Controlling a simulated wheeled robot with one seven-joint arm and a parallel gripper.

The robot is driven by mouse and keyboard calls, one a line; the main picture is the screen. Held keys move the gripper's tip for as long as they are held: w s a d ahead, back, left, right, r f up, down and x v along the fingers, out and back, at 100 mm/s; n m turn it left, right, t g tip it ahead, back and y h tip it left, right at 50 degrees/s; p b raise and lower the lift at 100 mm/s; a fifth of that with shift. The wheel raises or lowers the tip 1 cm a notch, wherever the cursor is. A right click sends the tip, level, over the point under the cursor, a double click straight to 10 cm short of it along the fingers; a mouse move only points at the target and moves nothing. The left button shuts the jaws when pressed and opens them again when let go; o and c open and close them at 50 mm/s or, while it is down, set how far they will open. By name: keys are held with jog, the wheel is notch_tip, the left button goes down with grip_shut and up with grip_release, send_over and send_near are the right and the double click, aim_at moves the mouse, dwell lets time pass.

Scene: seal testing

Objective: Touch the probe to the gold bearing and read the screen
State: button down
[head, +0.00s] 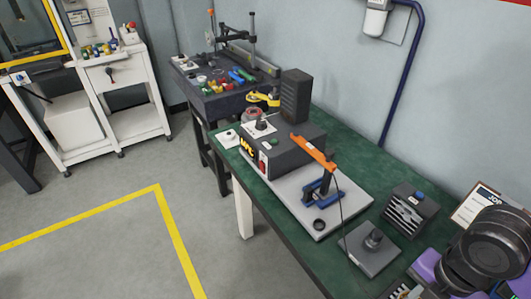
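A probe with an orange handle (313,152) rests tilted on a blue stand (322,190), and a thin dark cable hangs from it. The stand is on a light grey plate (290,205) on the green bench. A dark box (285,145) behind it has a small front screen (246,146) with orange characters, too small to read surely. A dark ring (319,225) lies on the plate near its front edge. I cannot make out a bearing that is clearly gold. My gripper is not in view; a dark rounded part of my arm appears at the lower right.
A grey block with a knob (371,242) and a slotted dark box (409,210) stand on the green bench (360,190). A clipboard (476,205) lies at the right. A dark tool bench (220,100) stands behind. The floor at left, with yellow lines, is clear.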

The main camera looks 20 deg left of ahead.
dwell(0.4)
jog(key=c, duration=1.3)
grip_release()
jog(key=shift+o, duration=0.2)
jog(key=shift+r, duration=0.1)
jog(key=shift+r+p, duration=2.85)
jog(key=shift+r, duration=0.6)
